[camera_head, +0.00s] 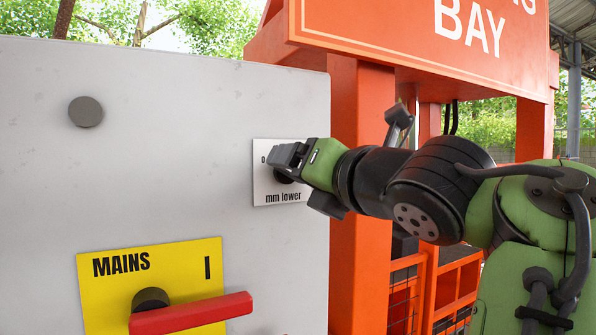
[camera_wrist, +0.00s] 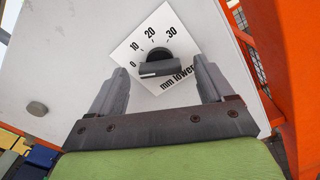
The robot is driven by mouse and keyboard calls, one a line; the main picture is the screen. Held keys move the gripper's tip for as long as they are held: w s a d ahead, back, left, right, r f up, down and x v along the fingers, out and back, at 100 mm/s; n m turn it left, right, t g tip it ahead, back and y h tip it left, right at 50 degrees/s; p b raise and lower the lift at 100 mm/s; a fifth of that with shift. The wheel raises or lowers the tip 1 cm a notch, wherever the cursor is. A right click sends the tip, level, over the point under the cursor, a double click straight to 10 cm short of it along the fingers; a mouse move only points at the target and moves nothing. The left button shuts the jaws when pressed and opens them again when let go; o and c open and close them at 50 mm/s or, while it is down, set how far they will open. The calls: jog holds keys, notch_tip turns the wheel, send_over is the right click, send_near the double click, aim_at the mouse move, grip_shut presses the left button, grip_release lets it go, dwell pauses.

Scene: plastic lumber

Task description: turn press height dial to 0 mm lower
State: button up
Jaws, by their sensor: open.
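The press height dial is a dark knob with a raised bar (camera_wrist: 157,67) on a white plate (camera_wrist: 180,88). The plate reads 0, 10, 20, 30 and "mm lower", and appears tilted in the wrist view. The bar lies nearly across that picture, its left end, with a white mark, on the side of the 0; I cannot tell the exact setting. My gripper (camera_wrist: 159,68) is open, one finger on each side of the knob, with gaps visible. In the head view, my gripper (camera_head: 288,156) covers most of the scale and knob on the plate (camera_head: 264,190).
The plate is on a grey panel (camera_head: 180,190). Below left is a yellow MAINS plate (camera_head: 105,290) with a red handle (camera_head: 190,314). A round grey button (camera_head: 86,111) is at upper left. An orange post (camera_head: 357,260) stands right of the panel.

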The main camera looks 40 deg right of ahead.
jog(key=p+v, duration=0.1)
jog(key=v, duration=1.3)
